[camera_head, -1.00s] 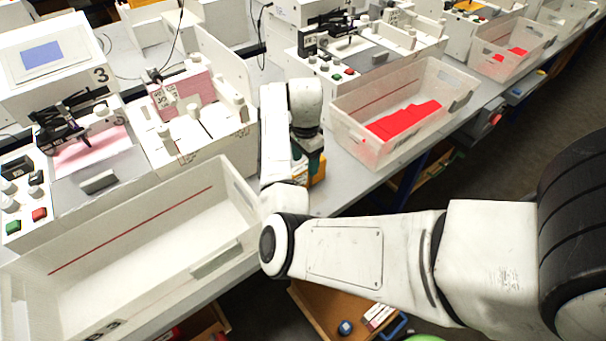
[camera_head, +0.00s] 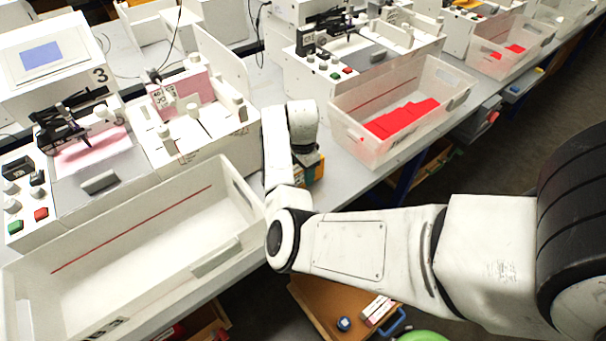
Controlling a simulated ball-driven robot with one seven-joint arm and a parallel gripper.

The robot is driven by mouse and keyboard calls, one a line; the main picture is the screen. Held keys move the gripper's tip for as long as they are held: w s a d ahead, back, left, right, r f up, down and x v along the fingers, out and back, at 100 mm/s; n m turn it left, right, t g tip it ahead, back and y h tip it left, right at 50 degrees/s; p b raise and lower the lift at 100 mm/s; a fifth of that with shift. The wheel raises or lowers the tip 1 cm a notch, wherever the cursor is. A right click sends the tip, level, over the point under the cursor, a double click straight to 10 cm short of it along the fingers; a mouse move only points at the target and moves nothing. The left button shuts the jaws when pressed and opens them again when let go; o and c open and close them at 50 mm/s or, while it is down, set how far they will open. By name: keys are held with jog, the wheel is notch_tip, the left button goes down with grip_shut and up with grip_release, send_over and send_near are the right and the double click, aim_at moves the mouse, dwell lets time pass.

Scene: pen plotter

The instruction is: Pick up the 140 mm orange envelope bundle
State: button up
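An orange bundle (camera_head: 316,173) shows in part at the end of my arm, beside the wrist, over the grey bench between the two plotter stations. My wrist and forearm cover most of it. A dark teal part shows just above it under my wrist. My gripper's fingers are hidden behind my own arm, so I cannot tell whether they are open or shut, or whether they touch the bundle.
An empty white crate (camera_head: 234,248) stands at the front left, below plotter 3 (camera_head: 45,60). A translucent crate (camera_head: 372,98) with red envelopes (camera_head: 402,118) stands right of my wrist. An open wooden drawer (camera_head: 318,303) lies below the bench edge. Bare bench (camera_head: 345,178) shows between the crates.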

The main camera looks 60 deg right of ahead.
jog(key=c, duration=0.9)
jog(key=shift+o, duration=0.2)
